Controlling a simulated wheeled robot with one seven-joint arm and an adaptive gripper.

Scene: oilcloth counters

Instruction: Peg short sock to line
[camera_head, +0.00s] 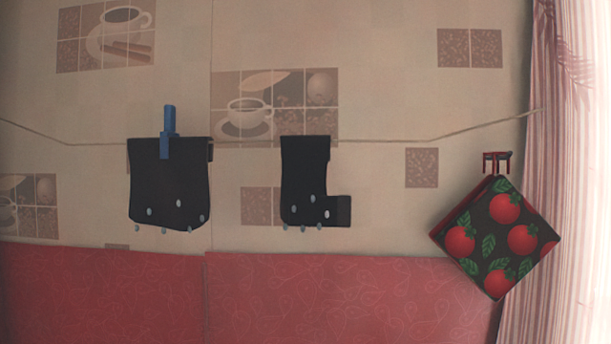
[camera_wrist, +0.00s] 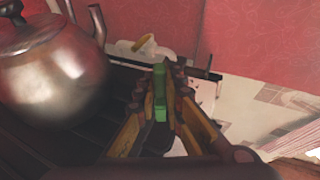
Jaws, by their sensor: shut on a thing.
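The short sock (camera_head: 303,180), black and L-shaped, hangs over the thin line (camera_head: 380,142) in the head view, with no peg on it. Pale drops show near its lower edge. To its left a wider black cloth (camera_head: 168,195) hangs over the line, held by a blue peg (camera_head: 168,135). In the wrist view my gripper (camera_wrist: 160,84) is shut on a green peg (camera_wrist: 160,105), which stands between its yellow-brown fingers. My gripper is not in the head view, and neither the sock nor the line shows in the wrist view.
A metal kettle (camera_wrist: 50,65) stands close on the left in the wrist view, on a dark surface. A whitish item with a yellow part (camera_wrist: 143,43) lies beyond my gripper. A tomato-patterned pot holder (camera_head: 497,238) hangs from a red hook (camera_head: 497,158), near the curtain (camera_head: 565,200).

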